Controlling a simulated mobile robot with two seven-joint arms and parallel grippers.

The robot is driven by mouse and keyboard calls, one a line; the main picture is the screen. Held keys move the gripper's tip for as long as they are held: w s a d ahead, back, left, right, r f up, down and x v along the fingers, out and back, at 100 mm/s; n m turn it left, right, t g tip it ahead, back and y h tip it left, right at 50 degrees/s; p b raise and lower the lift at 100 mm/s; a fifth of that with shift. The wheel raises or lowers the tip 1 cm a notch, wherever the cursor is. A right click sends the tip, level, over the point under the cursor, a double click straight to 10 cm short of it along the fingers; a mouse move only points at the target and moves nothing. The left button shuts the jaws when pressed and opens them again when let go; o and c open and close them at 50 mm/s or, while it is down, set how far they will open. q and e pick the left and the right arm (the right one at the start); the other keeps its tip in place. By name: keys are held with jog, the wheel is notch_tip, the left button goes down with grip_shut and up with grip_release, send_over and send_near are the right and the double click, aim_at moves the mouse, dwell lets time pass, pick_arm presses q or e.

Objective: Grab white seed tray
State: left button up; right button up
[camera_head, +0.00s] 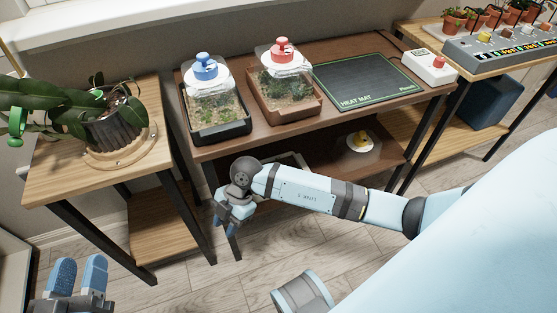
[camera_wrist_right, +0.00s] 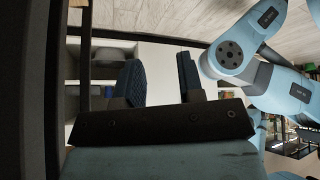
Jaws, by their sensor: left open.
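A pale rim (camera_head: 291,159) shows on the lower shelf in the head view, mostly hidden behind my right arm. It may be the white seed tray, but I cannot tell for certain. My right gripper (camera_head: 233,217) hangs in front of the brown table's left end, pointing down. In the wrist view its two fingers (camera_wrist_right: 160,82) are apart, with a pale surface beyond them and nothing visibly held. My left gripper (camera_head: 79,274) is open and empty at the bottom left of the head view.
The brown table (camera_head: 345,45) carries a black tray (camera_head: 217,133) with a blue-knobbed dome, a brown tray (camera_head: 292,115) with a red-knobbed dome, and a heat mat (camera_head: 365,78). A plant stand (camera_head: 60,180) is left.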

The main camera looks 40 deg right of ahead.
jog(key=w+d+f+m+h, duration=0.25)
jog(key=w+d+h, duration=0.2)
jog(key=d, duration=0.45)
jog(key=w+d+f+m+h, duration=0.25)
jog(key=d+h, duration=0.35)
jog(key=d, duration=0.4)
jog(key=shift+m, duration=0.5)
jog(key=d+f+b, duration=0.1)
jog(key=f, duration=0.1)
jog(key=d+f+b, duration=0.1)
jog(key=f+b, duration=0.1)
jog(key=w+d+f+b, duration=0.1)
jog(key=f+b, duration=0.1)
jog(key=shift+f, duration=0.1)
pick_arm(q)
notch_tip(320, 180, down, 6)
jog(key=d+g, duration=0.1)
jog(key=g, duration=0.1)
jog(key=shift+d+h, duration=0.4)
pick_arm(e)
grip_shut()
